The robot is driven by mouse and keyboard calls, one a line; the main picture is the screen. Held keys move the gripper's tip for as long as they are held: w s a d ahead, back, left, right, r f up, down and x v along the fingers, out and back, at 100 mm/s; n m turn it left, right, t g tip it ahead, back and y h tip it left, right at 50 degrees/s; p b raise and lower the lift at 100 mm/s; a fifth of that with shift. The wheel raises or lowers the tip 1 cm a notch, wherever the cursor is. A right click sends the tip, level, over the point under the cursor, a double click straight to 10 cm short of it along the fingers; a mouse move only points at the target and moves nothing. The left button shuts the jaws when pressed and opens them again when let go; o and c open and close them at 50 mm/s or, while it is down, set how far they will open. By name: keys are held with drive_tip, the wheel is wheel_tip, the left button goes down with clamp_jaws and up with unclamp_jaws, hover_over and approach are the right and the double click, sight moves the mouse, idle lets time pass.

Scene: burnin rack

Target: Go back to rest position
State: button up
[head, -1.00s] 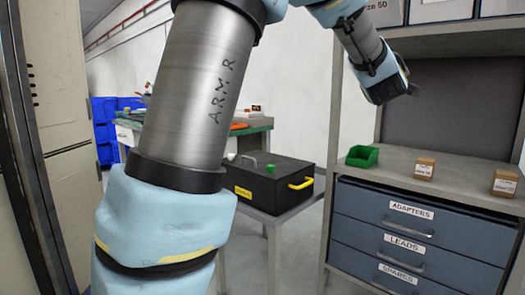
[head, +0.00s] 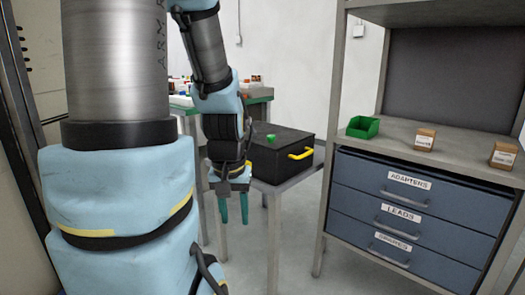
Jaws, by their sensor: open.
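My gripper (head: 234,208) hangs pointing down in the middle left of the head view. Its two teal fingers are apart and nothing shows between them. It is in front of the left side of a small grey table (head: 288,184). A black box (head: 288,145) with a yellow handle (head: 301,153) and a green knob (head: 271,138) stands on that table, partly hidden behind my gripper.
A shelf unit on the right has drawers labelled ADAPTERS (head: 408,180), LEADS (head: 400,210) and a third one below. On its top are a green bin (head: 363,127) and two small cardboard boxes (head: 425,139) (head: 503,155). A workbench (head: 258,95) stands behind.

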wheel_tip(320, 180, up, 26)
drive_tip(key=p, duration=2.5)
drive_tip(key=shift+s+a+f+p, duration=0.2)
drive_tip(key=shift+s+f+p, duration=0.05)
drive_tip(key=shift+s+p, duration=0.1)
